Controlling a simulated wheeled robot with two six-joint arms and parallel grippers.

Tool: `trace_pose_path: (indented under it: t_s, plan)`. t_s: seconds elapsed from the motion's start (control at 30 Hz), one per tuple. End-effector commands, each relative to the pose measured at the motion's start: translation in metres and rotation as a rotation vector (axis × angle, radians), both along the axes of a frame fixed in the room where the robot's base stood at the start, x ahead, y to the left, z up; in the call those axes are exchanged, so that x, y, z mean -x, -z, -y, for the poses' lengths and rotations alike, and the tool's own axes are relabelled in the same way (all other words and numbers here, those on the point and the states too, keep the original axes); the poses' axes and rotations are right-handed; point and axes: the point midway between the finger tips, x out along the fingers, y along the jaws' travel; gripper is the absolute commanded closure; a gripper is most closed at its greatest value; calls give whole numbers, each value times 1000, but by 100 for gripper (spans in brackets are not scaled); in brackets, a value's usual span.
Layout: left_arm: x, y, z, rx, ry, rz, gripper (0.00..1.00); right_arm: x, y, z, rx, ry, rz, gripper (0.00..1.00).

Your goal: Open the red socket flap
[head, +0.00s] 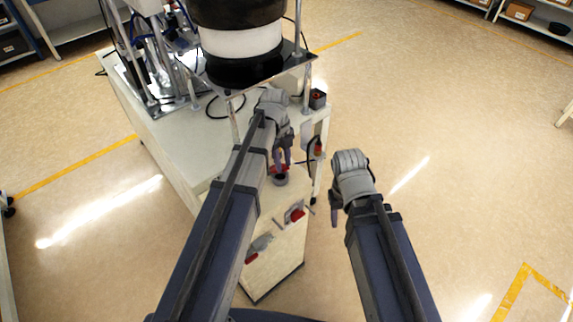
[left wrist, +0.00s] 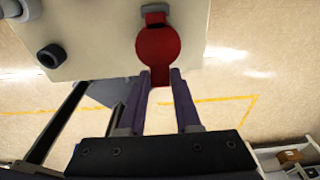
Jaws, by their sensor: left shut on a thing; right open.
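The red socket flap (head: 279,169) shows in the head view at the side of the white bench, with a dark round socket (head: 280,179) just below it. In the left wrist view the flap (left wrist: 158,56) is a red disc hanging from a grey hinge piece (left wrist: 155,10). My left gripper (head: 282,160) is at the flap. In the left wrist view its two fingertips (left wrist: 160,78) are closed on the flap's rim. My right gripper (head: 341,208) is open and empty, out to the right over the floor.
The white bench (head: 190,145) carries a large black and white bowl feeder (head: 240,42). More red and grey fittings (head: 293,213) sit on the bench's near panel. The floor at right is clear.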

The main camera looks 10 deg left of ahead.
Motion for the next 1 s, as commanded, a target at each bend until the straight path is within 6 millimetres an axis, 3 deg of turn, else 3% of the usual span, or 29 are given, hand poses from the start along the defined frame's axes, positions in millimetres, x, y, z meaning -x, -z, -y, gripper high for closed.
trace_pose_path:
  t_s: [0.03, 0.6, 1.0]
  plan:
    - [-8, -4, -8, -10, -5, 10, 100, 0, -5, 0, 0, 0, 0, 50]
    - [-35, -15, -44, -11, -5, 9, 100, 0, -15, 0, 0, 0, 0, 50]
    - [-32, -15, -41, -6, -2, 5, 57, 0, -15, 0, 0, 0, 0, 50]
